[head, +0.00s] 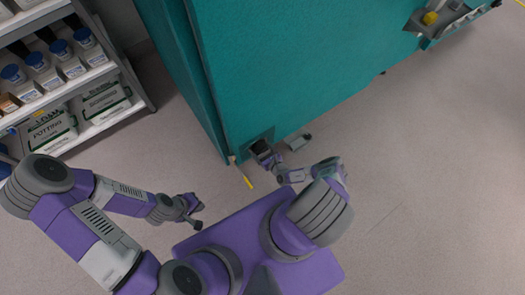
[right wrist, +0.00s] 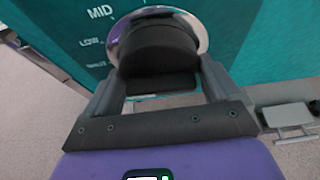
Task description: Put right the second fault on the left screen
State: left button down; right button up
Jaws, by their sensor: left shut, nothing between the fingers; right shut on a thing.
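A black dial (right wrist: 158,48) with a shiny rim sits on the teal chamber (head: 290,70). The words MID, LOW and a partly cut-off lower word show left of it in the right wrist view. In the head view the dial (head: 259,146) is low on the chamber's front, partly covered by my gripper. My right gripper (head: 266,158) is shut on the dial, one finger on each side of it in the right wrist view (right wrist: 160,85). My left gripper (head: 197,213) is shut and empty above the floor, left of my base. No screen is in view.
A grey fitting (head: 297,140) with a black end juts out right of the dial. A shelf rack (head: 137,88) with blue-lidded jars and potting bags stands at the left. A grey ledge (head: 440,20) with a yellow item is at top right. The floor at right is clear.

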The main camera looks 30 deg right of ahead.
dwell(0.4)
jog(key=o, duration=0.8)
jog(key=shift+c, duration=0.2)
